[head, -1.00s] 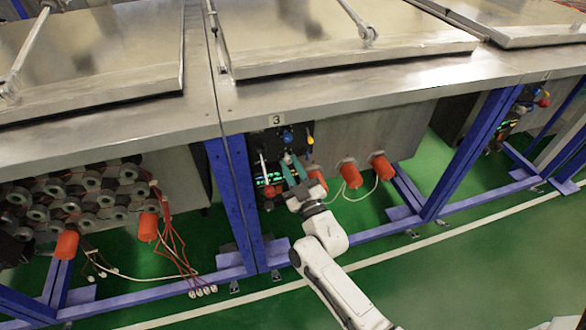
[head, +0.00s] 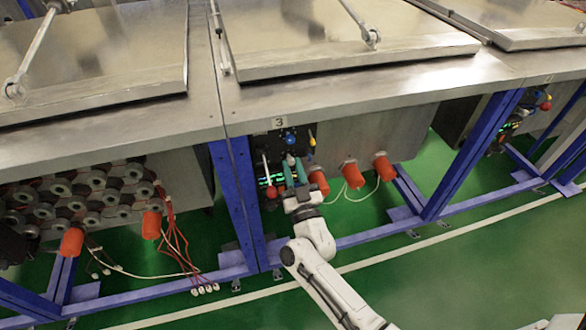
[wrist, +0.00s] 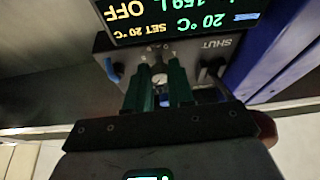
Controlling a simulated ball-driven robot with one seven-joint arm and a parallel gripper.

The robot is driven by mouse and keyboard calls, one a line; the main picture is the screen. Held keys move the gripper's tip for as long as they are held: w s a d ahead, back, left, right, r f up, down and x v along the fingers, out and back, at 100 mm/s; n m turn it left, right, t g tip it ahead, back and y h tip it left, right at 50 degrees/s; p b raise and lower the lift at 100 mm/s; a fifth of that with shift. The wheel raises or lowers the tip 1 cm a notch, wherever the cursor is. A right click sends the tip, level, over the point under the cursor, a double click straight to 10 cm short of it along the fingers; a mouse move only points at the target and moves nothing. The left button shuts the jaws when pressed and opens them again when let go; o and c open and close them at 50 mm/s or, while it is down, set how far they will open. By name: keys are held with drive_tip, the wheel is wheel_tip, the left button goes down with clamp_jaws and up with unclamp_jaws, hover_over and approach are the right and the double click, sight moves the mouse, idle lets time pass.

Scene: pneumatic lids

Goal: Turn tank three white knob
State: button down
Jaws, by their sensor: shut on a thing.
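The tank three panel (head: 263,165) hangs under the bench edge below a "3" label (head: 279,122). My gripper (head: 291,160) reaches up to this panel from below, its green fingers close together. In the wrist view my gripper (wrist: 161,78) is shut on a small white knob (wrist: 160,76), which shows between the fingertips. Most of the knob is hidden by the fingers, so its turn angle cannot be told. The panel appears upside down there, with a lit display (wrist: 185,18) reading 20 °C, SET 20 °C and OFF, and a "SHUT" label beside the knob.
A blue knob (head: 290,136), a yellow-topped lever (head: 312,143) and a red-ended handle (head: 271,192) crowd the panel. Orange-red cylinders (head: 350,173) hang to the right. A blue frame post (head: 243,195) stands close on the left. Green floor is free in front.

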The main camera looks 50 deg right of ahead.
drive_tip(key=shift+f, duration=0.1)
drive_tip(key=c, duration=1)
unclamp_jaws()
drive_tip(key=v, duration=1)
drive_tip(key=shift+s+a+f+b, duration=0.1)
drive_tip(key=shift+s+a+b, duration=0.15)
drive_tip(key=shift+s+b, duration=0.05)
